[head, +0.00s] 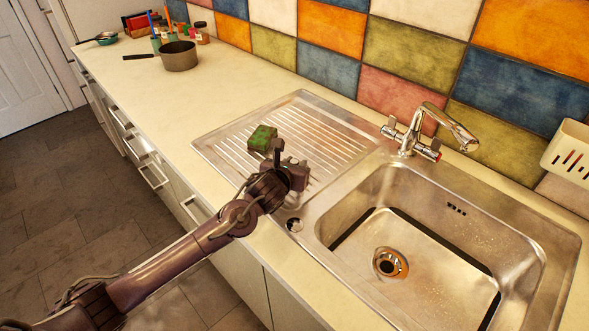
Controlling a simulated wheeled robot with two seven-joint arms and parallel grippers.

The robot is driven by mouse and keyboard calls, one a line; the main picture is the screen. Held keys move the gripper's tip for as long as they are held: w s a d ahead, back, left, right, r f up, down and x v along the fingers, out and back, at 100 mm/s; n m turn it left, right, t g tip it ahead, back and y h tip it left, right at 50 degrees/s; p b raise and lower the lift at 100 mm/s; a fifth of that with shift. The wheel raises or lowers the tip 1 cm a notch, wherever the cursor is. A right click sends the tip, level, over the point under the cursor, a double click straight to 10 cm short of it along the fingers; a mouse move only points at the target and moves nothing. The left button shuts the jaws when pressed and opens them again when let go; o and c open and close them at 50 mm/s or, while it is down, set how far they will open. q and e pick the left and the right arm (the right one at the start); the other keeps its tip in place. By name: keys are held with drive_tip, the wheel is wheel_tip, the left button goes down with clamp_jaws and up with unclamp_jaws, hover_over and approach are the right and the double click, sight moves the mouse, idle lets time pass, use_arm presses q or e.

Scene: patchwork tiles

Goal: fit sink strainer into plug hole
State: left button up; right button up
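The steel sink (530,250) is at the right of the head view. Its round plug hole (390,263) sits in the basin floor, with a metal ring and a dark, orange-tinted centre. A small round metal piece (294,225) lies on the sink's front left rim; it looks like the strainer, but it is too small to be sure. My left gripper (288,157) is above the ribbed drainboard, left of the basin and beyond that piece. Its fingers look apart, with nothing clearly between them. My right gripper is out of view.
A green sponge (262,138) lies on the drainboard (225,148), just beyond my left gripper. A chrome tap (430,130) rises behind the basin. A cream rack (570,150) hangs at the right. A saucepan (180,56) stands on the far worktop; the worktop between is clear.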

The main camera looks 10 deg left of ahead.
use_arm(q)
clamp_jaws()
drive_tip(key=shift+r, duration=0.15)
